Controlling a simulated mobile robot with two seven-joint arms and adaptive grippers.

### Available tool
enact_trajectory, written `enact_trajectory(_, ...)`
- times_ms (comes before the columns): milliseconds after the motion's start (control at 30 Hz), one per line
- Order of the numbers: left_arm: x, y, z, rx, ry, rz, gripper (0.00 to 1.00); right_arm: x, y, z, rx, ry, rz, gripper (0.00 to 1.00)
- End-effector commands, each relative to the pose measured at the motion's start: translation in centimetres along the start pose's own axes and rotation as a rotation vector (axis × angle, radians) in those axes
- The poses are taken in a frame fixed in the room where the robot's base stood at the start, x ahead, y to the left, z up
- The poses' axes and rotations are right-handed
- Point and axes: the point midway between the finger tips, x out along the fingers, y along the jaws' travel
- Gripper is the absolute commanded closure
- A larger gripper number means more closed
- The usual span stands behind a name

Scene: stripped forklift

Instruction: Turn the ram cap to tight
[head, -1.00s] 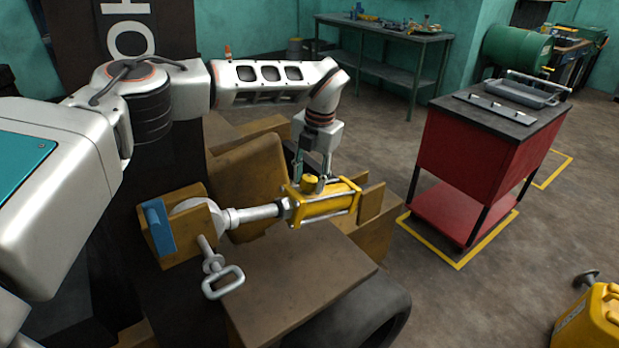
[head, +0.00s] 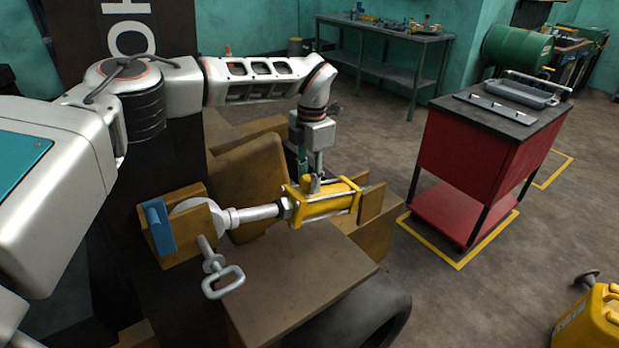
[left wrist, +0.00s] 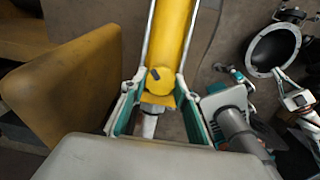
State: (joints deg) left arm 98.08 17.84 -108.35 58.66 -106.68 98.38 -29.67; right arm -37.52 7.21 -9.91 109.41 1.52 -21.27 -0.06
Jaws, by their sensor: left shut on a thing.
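The yellow ram (head: 325,202) lies along the wooden blocks in the head view, its silver rod (head: 252,213) pointing left. In the left wrist view the ram cap (left wrist: 160,80) is a yellow faceted piece with a small dark mark, on top of the ram body (left wrist: 170,30). The two fingers of my left gripper (left wrist: 157,92) stand on either side of it, shut on it. In the head view the fingers mostly hide the cap.
A blue piece (head: 158,227) sits on the wooden block at the rod's end. A pin with a looped handle (head: 223,281) sticks out in front. A red cart (head: 470,150) stands at right, a yellow can (head: 598,322) at bottom right. Open floor lies between them.

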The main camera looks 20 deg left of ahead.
Motion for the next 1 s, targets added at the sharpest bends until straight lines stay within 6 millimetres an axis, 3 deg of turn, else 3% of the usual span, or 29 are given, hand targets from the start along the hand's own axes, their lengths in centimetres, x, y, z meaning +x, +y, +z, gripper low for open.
enact_trajectory(600,-0.01,0.30,0.11,0.536,-0.015,-0.143,0.92,0.05,-0.17,-0.19,0.012,0.002,0.003,1.00)
enact_trajectory(1000,0.00,0.41,0.15,0.737,-0.020,-0.194,0.92,0.02,0.03,-0.07,0.003,0.001,0.002,1.00)
